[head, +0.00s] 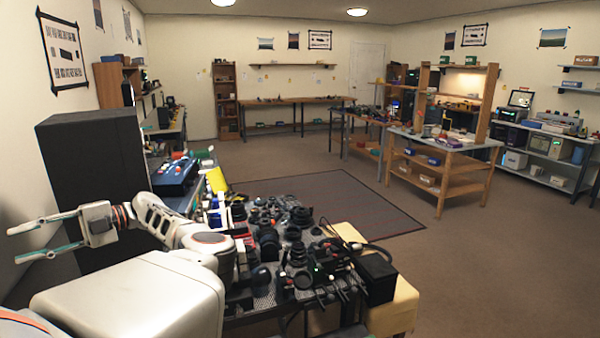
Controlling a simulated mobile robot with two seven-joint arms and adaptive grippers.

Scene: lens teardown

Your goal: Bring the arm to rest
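My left gripper (40,238) is at the far left of the head view, pointing left, away from the worktable. Its two fingers are spread apart, with nothing between them. The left arm's wrist and forearm reach back from it toward my body at the bottom of the view. The gripper is in front of the left wall, left of a tall dark cabinet (92,170). My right gripper and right arm do not show.
A worktable crowded with lenses and dark parts (290,245) stands right of the arm. A dark box (374,275) sits at its right end. A dark rug (335,200) covers open floor beyond. A wooden workbench (440,165) and shelves stand farther back.

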